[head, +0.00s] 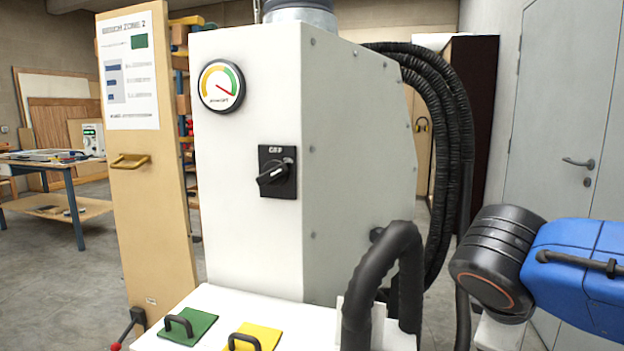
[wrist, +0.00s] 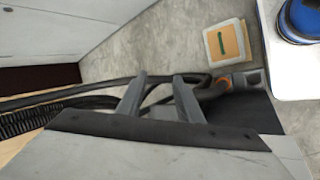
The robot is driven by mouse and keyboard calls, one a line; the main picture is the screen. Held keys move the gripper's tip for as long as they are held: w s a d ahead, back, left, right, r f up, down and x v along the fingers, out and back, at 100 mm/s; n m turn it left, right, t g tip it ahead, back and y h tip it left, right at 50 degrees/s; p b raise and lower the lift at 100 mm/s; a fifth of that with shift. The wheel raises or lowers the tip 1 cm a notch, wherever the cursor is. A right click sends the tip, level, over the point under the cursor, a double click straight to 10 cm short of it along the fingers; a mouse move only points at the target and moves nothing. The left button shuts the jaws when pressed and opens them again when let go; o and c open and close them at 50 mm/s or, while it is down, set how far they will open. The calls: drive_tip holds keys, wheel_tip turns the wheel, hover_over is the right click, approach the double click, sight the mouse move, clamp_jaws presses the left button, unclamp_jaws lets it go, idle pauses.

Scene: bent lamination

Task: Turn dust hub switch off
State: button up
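The dust hub (head: 250,130) is a tall white and grey cabinet in the middle of the head view. Its switch (head: 277,172) is a black square plate on the white front, below a round gauge. The switch knob (head: 272,174) is turned at a slant, from lower left to upper right, with lettering above it that seems to read OFF. My gripper (wrist: 158,82) shows in the wrist view with its two grey fingers apart and nothing between them but background. The switch is not in the wrist view, and I cannot make out the gripper in the head view.
A green panel (head: 188,327) and a yellow panel (head: 254,337), each with a black handle, lie on the ledge below the hub. A thick black hose (head: 390,265) arches at its right. A tan board (head: 150,210) stands left. The wrist view shows a pale box (wrist: 228,43).

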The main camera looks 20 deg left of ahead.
drive_tip(key=a+r+n+t, duration=0.2)
drive_tip(key=a+r, duration=0.2)
drive_tip(key=a, duration=0.3)
drive_tip(key=a+r+n+t, duration=0.2)
drive_tip(key=a+r, duration=0.2)
drive_tip(key=a, duration=0.3)
drive_tip(key=s+a+r+n+t, duration=0.1)
drive_tip(key=a+r+n+t, duration=0.1)
drive_tip(key=a, duration=0.6)
wheel_tip(320, 180, up, 3)
drive_tip(key=shift+f+n, duration=0.2)
drive_tip(key=shift+n, duration=0.3)
drive_tip(key=s+a+r+n+t+y, duration=0.25)
drive_tip(key=s+a+r, duration=0.4)
drive_tip(key=a, duration=0.35)
drive_tip(key=n+t+y, duration=0.2)
drive_tip(key=t, duration=0.2)
approach(268, 177)
drive_tip(key=shift+g, duration=0.25)
drive_tip(key=w, duration=0.8)
drive_tip(key=shift+w+a+r, duration=0.1)
drive_tip(key=shift+a+r, duration=0.05)
drive_tip(key=shift+r, duration=0.05)
drive_tip(key=shift+c, duration=0.4)
clamp_jaws()
